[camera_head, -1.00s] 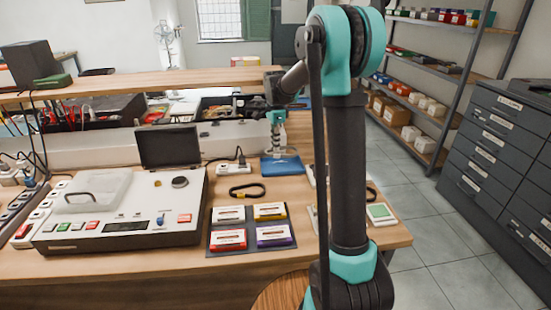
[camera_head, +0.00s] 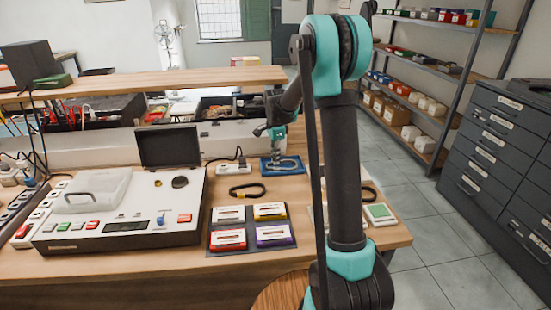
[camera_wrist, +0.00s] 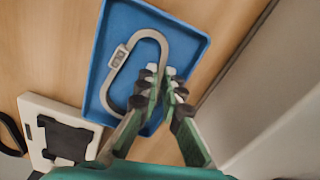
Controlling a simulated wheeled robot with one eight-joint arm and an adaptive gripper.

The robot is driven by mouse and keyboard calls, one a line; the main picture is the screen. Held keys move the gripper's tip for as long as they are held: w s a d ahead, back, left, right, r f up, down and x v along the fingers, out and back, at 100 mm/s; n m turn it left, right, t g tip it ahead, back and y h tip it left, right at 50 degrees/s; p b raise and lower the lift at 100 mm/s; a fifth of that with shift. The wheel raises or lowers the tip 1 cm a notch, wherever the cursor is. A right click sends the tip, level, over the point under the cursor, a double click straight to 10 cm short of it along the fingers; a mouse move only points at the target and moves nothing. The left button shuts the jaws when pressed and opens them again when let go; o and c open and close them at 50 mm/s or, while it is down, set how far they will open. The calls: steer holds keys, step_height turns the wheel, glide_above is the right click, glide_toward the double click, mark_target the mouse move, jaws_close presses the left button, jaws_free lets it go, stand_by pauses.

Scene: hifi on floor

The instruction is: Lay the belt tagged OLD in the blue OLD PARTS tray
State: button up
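The blue OLD PARTS tray (camera_wrist: 196,36) fills the upper middle of the wrist view, and in the head view the tray (camera_head: 267,173) is at the back of the bench. A pale grey belt loop (camera_wrist: 135,39) with a small tag (camera_wrist: 118,57) lies over the tray floor, inside its rim; the tag's writing is too small to read. My gripper (camera_wrist: 162,72) points down over the tray, its fingertips on either side of the belt's right run with a narrow gap. I cannot tell whether they still pinch it. The lower right of the loop is hidden by the fingers.
A dark belt (camera_head: 247,190) lies on the bench in front of the tray. A mat with several coloured cartridges (camera_head: 228,239) and a white machine (camera_head: 120,215) are nearer. A pale wall borders the tray's right in the wrist view.

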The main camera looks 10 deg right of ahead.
steer(key=shift+o, duration=0.3)
step_height(320, 180, up, 12)
steer(key=shift+r, duration=0.2)
stand_by(0.3)
stand_by(1.2)
